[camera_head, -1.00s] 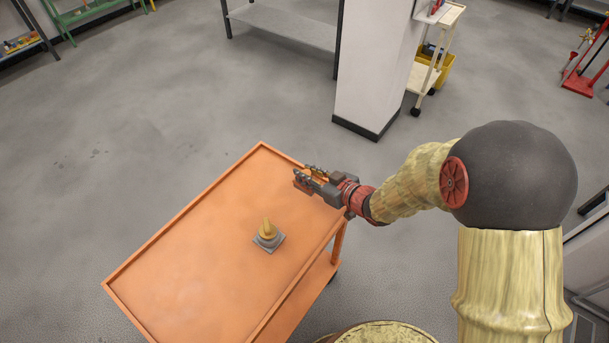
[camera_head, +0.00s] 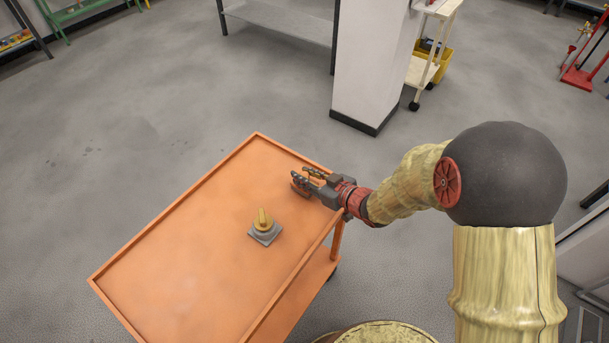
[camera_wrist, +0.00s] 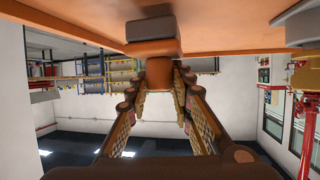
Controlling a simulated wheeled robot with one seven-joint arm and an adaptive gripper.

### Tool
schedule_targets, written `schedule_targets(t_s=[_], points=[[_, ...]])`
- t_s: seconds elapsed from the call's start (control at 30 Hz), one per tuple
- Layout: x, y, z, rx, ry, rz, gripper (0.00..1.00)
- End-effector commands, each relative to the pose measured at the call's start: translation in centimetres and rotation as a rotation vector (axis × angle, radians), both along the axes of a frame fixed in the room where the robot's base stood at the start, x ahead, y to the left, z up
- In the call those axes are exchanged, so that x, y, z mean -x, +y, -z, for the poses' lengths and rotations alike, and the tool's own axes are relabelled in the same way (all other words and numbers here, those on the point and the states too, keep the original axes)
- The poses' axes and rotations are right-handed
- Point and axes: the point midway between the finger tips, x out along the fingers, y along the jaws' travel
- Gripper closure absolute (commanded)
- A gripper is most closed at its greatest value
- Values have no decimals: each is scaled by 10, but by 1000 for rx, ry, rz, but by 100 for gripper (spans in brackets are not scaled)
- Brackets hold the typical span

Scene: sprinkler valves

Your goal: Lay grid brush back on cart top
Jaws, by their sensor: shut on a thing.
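The orange cart top (camera_head: 185,235) has a raised rim and fills the lower left of the head view. My gripper (camera_head: 303,180) is over its far right part, near the right rim. In the wrist view, which appears upside down, the fingers (camera_wrist: 162,95) are shut on a brown cylindrical handle (camera_wrist: 158,72) with a grey block (camera_wrist: 153,35) against the cart side of it; I take this as the grid brush. The brush is mostly hidden in the head view.
A grey square plate with a yellow knob (camera_head: 264,225) stands on the cart, left of and nearer than my gripper. Its grey part appears in the wrist view (camera_wrist: 300,25). A white pillar (camera_head: 370,65) stands behind the cart. The cart's left part is clear.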

Motion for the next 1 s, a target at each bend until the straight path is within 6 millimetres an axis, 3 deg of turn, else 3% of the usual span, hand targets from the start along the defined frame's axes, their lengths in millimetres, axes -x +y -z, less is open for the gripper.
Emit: schedule_targets(t_s=[0.9,0.93,1.0], points=[[0,0,13,-1,-1,0,100],[0,0,12,0,-1,0,76],[0,0,12,0,-1,0,72]])
